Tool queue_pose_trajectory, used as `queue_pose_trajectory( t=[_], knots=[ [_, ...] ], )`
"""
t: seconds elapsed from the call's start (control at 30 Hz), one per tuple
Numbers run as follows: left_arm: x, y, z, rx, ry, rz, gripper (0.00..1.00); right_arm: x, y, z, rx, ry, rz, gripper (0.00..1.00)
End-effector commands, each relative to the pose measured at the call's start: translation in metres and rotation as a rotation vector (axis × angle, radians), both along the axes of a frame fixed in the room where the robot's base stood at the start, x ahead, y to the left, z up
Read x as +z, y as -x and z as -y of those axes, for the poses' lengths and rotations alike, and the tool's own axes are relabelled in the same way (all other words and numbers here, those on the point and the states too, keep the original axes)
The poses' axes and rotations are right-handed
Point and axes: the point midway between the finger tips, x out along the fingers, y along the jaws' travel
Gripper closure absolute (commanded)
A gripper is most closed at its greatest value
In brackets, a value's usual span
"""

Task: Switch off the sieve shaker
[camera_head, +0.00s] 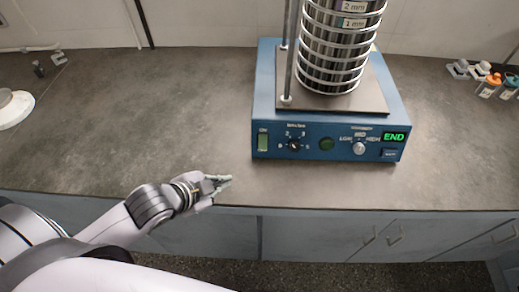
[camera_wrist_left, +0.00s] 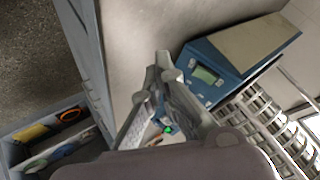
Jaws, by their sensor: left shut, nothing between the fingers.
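The blue sieve shaker (camera_head: 330,140) stands on the grey worktop with a stack of metal sieves (camera_head: 340,45) on its plate. In the left wrist view the gripper (camera_wrist_left: 165,62) also shows. My right gripper is not in view.
The worktop (camera_head: 150,110) is clear left of the shaker. A white round dish (camera_head: 14,108) lies at the far left. Small grey pieces and orange-capped and blue-capped containers (camera_head: 490,84) stand at the right. An open drawer or bin with coloured items (camera_wrist_left: 50,140) shows in the left wrist view.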

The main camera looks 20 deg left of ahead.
Motion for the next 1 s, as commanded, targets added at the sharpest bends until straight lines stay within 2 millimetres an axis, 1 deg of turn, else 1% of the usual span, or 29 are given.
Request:
queue_pose_trajectory(
  t=[0.03, 0.13, 0.3, 0.4, 0.6, 1.0],
  knots=[
    [0.009, -0.007, 0.000, -0.078, -0.030, 0.051, 1.00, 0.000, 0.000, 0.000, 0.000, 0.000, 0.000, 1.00],
    [0.026, -0.017, 0.004, -0.218, -0.068, 0.150, 1.00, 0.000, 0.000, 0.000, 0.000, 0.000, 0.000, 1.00],
    [0.052, -0.026, 0.011, -0.402, -0.116, 0.281, 1.00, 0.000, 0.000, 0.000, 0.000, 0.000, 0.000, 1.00],
    [0.062, -0.028, 0.014, -0.471, -0.131, 0.331, 1.00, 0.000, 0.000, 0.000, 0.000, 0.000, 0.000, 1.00],
    [0.072, -0.029, 0.017, -0.527, -0.141, 0.375, 1.00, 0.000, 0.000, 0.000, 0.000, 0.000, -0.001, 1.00],
    [0.072, -0.031, 0.017, -0.527, -0.140, 0.378, 1.00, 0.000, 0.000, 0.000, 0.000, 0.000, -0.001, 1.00]
  ],
)
